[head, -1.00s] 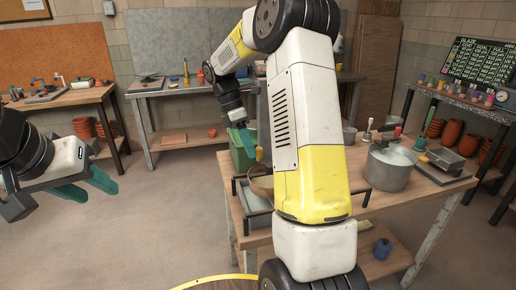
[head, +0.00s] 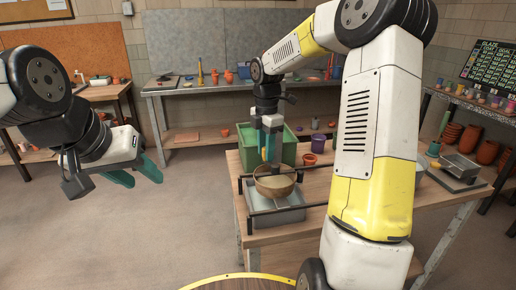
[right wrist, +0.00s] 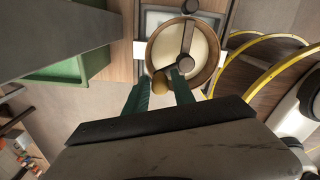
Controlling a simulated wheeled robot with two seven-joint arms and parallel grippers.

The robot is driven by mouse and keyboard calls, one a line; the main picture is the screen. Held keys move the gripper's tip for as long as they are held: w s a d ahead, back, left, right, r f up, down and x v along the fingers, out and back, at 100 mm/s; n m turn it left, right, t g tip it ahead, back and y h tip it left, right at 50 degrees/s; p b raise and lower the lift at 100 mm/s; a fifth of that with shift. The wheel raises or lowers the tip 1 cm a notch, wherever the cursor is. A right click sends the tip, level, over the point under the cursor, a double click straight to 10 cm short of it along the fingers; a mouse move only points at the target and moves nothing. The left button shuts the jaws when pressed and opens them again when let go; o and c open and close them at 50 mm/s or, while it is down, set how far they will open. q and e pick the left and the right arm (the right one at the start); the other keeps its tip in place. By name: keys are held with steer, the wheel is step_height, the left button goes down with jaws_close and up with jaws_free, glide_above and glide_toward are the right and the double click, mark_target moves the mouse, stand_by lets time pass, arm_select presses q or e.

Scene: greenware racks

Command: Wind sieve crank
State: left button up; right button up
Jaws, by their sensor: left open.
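The sieve (head: 275,187) is a round tan-rimmed bowl with pale mesh, set on rails over a grey tray (head: 278,218) on the wooden table. In the right wrist view the sieve (right wrist: 207,50) has a dark hub (right wrist: 186,63) with a crank arm towards a tan-yellow knob (right wrist: 160,83). My left gripper (head: 146,172) is open and empty in the air, left of the table.
A green bin (head: 288,150) stands behind the sieve. Purple and terracotta pots (head: 317,143) sit to its right. My right arm hides part of the table. Floor is clear on the left.

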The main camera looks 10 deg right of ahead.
steer(key=shift+f, duration=0.3)
jaws_close()
steer(key=shift+d+m, duration=0.1)
steer(key=shift+m, duration=0.2)
